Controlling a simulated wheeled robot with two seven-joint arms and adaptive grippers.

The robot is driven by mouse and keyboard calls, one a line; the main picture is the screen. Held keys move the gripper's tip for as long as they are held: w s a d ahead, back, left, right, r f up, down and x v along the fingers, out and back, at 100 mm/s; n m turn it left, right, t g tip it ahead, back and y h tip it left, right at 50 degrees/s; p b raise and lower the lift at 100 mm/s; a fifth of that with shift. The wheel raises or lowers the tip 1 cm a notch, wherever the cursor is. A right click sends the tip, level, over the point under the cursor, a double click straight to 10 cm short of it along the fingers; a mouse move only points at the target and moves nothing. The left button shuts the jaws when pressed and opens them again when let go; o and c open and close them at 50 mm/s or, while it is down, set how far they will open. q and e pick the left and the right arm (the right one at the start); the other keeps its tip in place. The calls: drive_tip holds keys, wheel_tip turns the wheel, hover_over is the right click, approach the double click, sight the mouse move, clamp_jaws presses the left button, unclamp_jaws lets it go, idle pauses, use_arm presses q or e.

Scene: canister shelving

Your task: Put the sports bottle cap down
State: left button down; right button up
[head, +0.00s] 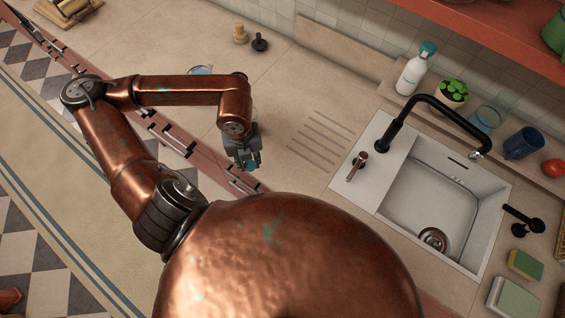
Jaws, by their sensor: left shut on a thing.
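My left gripper (248,163) points down over the counter's front edge, left of the sink. It is shut on a small teal thing at its fingertips, which I take for the sports bottle cap (252,165); the fingers hide most of it. A blue round thing (200,70) on the counter is partly hidden behind my left arm, and I cannot tell what it is. My right gripper is out of view.
A white sink (430,205) with a black tap (400,120) lies to the right. A white bottle with a teal top (411,72), a plant (453,93), a glass (484,119) and a blue mug (523,143) stand behind it. The counter around the drain grooves (320,135) is clear.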

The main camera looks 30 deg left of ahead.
use_arm(q)
drive_tip(key=n, duration=0.1)
drive_tip(key=s+n, duration=0.1)
drive_tip(key=n, duration=0.1)
drive_tip(key=shift+s+a+r, duration=0.15)
drive_tip(key=shift+a+r, duration=0.05)
drive_tip(key=shift+a, duration=0.05)
drive_tip(key=shift+s+n, duration=0.1)
drive_tip(key=shift+n, duration=0.7)
drive_tip(key=w+d+f+p, duration=0.3)
drive_tip(key=w+d+f, duration=0.1)
drive_tip(key=w, duration=0.5)
hover_over(282, 164)
drive_tip(key=s, duration=0.1)
wheel_tip(282, 164, down, 4)
drive_tip(key=shift+a+f, duration=0.15)
drive_tip(key=shift+w+d+f, duration=0.25)
drive_tip(key=shift+w+f, duration=0.25)
drive_tip(key=shift+f, duration=0.2)
wheel_tip(282, 164, down, 3)
drive_tip(key=shift+p, duration=0.75)
drive_tip(key=shift+f, duration=0.1)
